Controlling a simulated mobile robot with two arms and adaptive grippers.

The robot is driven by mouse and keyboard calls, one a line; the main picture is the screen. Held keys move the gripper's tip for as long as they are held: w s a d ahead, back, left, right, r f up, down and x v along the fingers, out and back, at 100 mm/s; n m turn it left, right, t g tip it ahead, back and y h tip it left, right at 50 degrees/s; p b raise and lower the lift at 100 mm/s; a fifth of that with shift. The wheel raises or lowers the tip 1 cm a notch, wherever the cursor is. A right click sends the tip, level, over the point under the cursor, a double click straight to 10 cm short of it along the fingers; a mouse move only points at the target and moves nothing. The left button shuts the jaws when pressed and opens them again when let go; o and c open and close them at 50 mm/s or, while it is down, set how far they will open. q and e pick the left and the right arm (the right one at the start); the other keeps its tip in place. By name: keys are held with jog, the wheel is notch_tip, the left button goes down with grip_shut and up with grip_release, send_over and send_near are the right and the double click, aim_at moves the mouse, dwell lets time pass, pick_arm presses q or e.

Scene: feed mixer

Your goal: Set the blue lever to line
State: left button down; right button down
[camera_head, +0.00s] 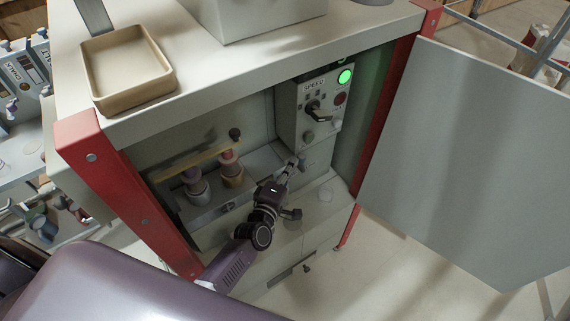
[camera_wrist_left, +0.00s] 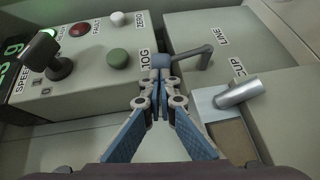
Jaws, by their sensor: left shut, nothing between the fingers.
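My left gripper (camera_head: 292,168) reaches into the machine's open front bay, below the speed panel. In the left wrist view its fingers (camera_wrist_left: 160,84) are together with nothing held between them. A bent blue-grey lever (camera_wrist_left: 190,57) lies just beyond the fingertips, its end close to them; I cannot tell whether they touch. The label LINE (camera_wrist_left: 222,35) is printed to the right of the lever, and the label CUP (camera_wrist_left: 238,66) is lower right. In the head view the lever is too small and covered to make out. My right gripper is not in view.
The speed panel (camera_head: 319,104) carries a dark knob, a green light (camera_head: 345,76) and a red button (camera_head: 340,98). A silver cylinder (camera_wrist_left: 240,92) sits near CUP. Capped containers (camera_head: 232,170) stand left of my gripper. Red posts (camera_head: 130,195) and an open grey door (camera_head: 465,150) flank the bay.

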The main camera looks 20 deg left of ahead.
pick_arm(q)
jog(key=w+d+r, duration=0.1)
jog(key=w+d, duration=0.2)
jog(key=w, duration=0.2)
jog(key=shift+d+r, duration=0.3)
jog(key=shift+d, duration=0.05)
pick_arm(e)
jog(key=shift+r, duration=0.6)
pick_arm(q)
jog(key=shift+s, duration=0.1)
jog(key=s+r, duration=0.1)
jog(key=s, duration=1)
jog(key=shift+s+a+r, duration=0.3)
jog(key=shift+s+r, duration=0.1)
